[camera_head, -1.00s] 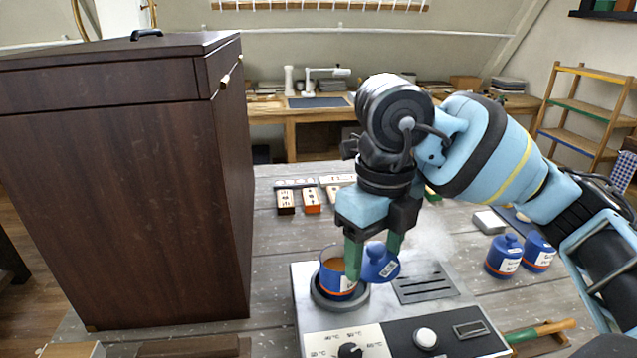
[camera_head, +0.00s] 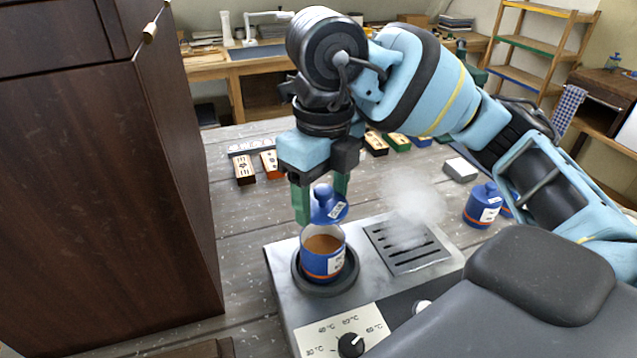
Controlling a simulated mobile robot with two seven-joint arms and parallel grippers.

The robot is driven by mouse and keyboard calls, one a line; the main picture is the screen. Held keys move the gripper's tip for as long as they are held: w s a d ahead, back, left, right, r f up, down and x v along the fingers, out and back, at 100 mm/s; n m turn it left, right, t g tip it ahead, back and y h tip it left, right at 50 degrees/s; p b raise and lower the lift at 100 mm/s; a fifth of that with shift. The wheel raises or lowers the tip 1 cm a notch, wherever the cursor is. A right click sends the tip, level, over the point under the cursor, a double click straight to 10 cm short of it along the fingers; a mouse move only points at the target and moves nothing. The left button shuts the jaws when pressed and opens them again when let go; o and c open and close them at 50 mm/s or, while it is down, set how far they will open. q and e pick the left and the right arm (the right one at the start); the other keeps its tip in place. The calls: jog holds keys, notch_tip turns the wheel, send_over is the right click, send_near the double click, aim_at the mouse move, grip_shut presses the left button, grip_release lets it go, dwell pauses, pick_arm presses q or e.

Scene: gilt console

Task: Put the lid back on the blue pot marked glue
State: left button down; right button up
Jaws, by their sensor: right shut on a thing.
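The blue pot (camera_head: 318,264) stands open in the round dark well of a grey heater, with brown contents showing inside. Its label is turned and too small to read. My right gripper (camera_head: 321,205) is shut on the blue lid (camera_head: 327,207), which carries a small white label. The lid is tilted and hangs just above the pot's far rim, a little to the right of its middle; I cannot tell whether it touches the rim. My left gripper is not in view.
The heater (camera_head: 285,262) has a dial and a slotted grille with steam above it. Another blue lidded pot (camera_head: 482,206) stands at right, one more partly hidden behind my arm. A dark cabinet (camera_head: 110,180) fills the left. Several small boxes (camera_head: 244,169) lie behind.

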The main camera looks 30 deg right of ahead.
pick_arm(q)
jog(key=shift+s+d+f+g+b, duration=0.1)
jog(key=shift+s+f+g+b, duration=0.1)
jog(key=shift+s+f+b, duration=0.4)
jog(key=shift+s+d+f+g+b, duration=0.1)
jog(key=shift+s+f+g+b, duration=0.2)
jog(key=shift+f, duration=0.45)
pick_arm(e)
jog(key=shift+f, duration=2.5)
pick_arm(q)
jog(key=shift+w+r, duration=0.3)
pick_arm(e)
jog(key=shift+f, duration=0.15)
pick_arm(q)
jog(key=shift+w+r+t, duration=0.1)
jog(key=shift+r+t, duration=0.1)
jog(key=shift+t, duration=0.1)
pick_arm(e)
jog(key=o, duration=1.3)
